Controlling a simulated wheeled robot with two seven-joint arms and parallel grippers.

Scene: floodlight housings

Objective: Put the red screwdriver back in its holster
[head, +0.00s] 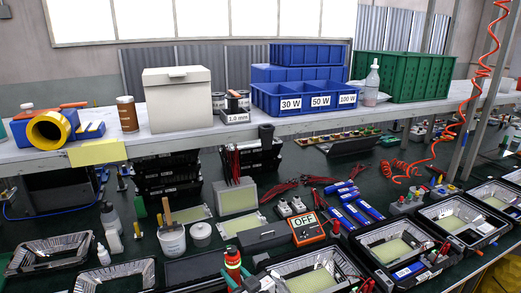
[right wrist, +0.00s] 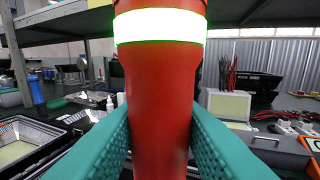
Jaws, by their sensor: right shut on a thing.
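The red screwdriver (head: 232,258) has a thick red body with a glowing pale green band, and it stands roughly upright near the bottom middle of the head view. In the right wrist view the screwdriver (right wrist: 162,75) fills the middle, with its upper and lower ends cut off. My right gripper (head: 234,274) is shut on it, its teal ribbed pads (right wrist: 160,130) pressing from both sides. I cannot make out the holster for certain in either view. My left gripper is not in view.
An orange meter reading OFF (head: 306,229) and a white bucket (head: 172,240) stand on the dark bench. Black-framed housings (head: 312,265) line the front and right. A shelf (head: 230,128) with blue bins (head: 305,97) runs above. A red coiled hose (head: 483,70) hangs at right.

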